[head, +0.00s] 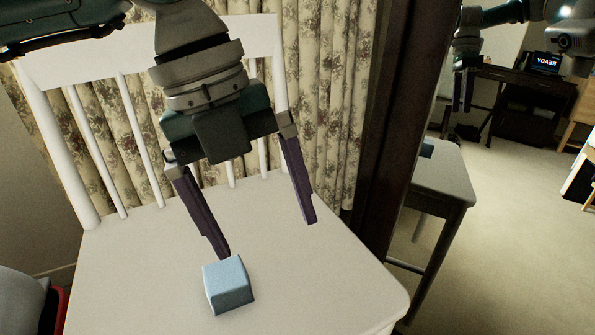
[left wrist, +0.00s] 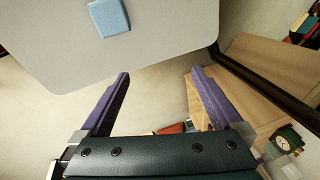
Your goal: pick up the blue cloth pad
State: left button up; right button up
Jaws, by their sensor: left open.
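The blue cloth pad (head: 229,286) is a small light-blue block lying on the white seat of a chair (head: 130,290), near the front middle. My left gripper (head: 269,238) is open and empty above the seat. Its left fingertip appears just behind the pad in the head view, and its right fingertip is well to the right. In the left wrist view the pad (left wrist: 109,17) lies at the top edge, beyond the left fingertip and outside the gap between the fingers (left wrist: 160,73). My right gripper is not in view.
White spindles (head: 140,140) of the chair back rise behind the seat, before a floral curtain (head: 325,100). A dark-framed mirror (head: 395,130) stands at right, reflecting the seat, a desk and my arm. Wooden furniture (left wrist: 255,90) and a small clock (left wrist: 287,141) show in the left wrist view.

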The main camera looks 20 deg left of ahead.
aim_at(225, 274)
pick_arm(q)
jog(key=a+f+y+b, duration=0.1)
jog(key=a, duration=0.1)
jog(key=a+f+n+y+b, duration=0.1)
jog(key=a+f, duration=0.1)
jog(key=a+f+y+b, duration=0.1)
jog(key=a+f, duration=0.1)
jog(key=a, duration=0.1)
jog(key=shift+w+n, duration=0.3)
jog(key=shift+w, duration=0.1)
jog(key=shift+a+f, duration=0.15)
jog(key=shift+f, duration=0.15)
notch_tip(225, 274, down, 4)
jog(key=b, duration=0.2)
jog(key=shift+s+f+b, duration=0.1)
jog(key=shift+b, duration=0.25)
jog(key=f+b, duration=0.2)
jog(key=f, duration=0.1)
jog(key=f+b, duration=0.1)
jog(key=shift+s+d+f, duration=0.2)
jog(key=shift+d+f, duration=0.05)
jog(key=shift+f, duration=0.1)
jog(key=shift+r, duration=0.1)
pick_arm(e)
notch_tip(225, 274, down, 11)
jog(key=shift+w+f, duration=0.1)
pick_arm(q)
jog(key=shift+c, duration=0.8)
jog(key=c, duration=1.1)
jog(key=shift+r, duration=0.1)
